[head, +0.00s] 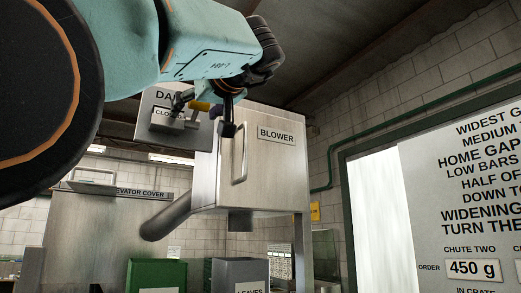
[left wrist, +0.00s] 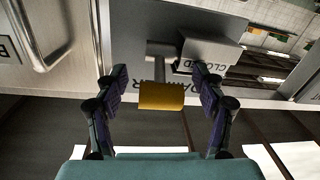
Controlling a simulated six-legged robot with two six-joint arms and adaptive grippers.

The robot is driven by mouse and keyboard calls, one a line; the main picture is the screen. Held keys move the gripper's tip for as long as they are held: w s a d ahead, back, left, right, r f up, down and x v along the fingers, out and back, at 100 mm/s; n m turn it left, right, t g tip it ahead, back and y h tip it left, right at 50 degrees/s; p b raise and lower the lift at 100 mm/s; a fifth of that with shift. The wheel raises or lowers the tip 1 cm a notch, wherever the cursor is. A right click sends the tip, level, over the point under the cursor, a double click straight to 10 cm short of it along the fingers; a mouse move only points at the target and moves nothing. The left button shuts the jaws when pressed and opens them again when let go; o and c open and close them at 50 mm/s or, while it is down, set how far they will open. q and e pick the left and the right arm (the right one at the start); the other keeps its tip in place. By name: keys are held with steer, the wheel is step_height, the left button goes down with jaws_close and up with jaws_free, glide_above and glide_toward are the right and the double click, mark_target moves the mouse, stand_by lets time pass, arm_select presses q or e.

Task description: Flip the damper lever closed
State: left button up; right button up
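The damper lever has a yellow grip (left wrist: 161,96) on a grey metal stem, seen in the left wrist view. The yellow grip also shows in the head view (head: 200,106), partly hidden by my gripper. Beside the stem is a block with a CLOSED label (left wrist: 208,52), on the damper panel (head: 146,113). My left gripper (left wrist: 161,78) is open, with one finger on each side of the yellow grip and a visible gap to both. In the head view my left gripper (head: 206,113) is in front of the panel. My right gripper is not in view.
The BLOWER cabinet (head: 281,160) with a vertical handle stands right of the panel. A pipe (head: 168,220) runs below. A green bin (head: 152,275) and a grey bin (head: 238,273) stand lower down. A text board (head: 465,190) is at the right.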

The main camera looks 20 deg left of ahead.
arm_select(q)
steer(key=shift+a, duration=0.15)
steer(key=shift+c, duration=1.4)
steer(key=c, duration=0.6)
steer(key=p, duration=0.2)
steer(key=r+g+h+p, duration=0.1)
steer(key=p, duration=0.1)
steer(key=shift+w+a, duration=0.1)
steer(key=shift+w, duration=0.1)
steer(key=shift+h+p, duration=0.3)
steer(key=shift+h, duration=0.1)
steer(key=shift+a+r+g, duration=0.1)
steer(key=shift+g, duration=0.3)
steer(key=shift+c, duration=0.2)
steer(key=shift+h, duration=0.4)
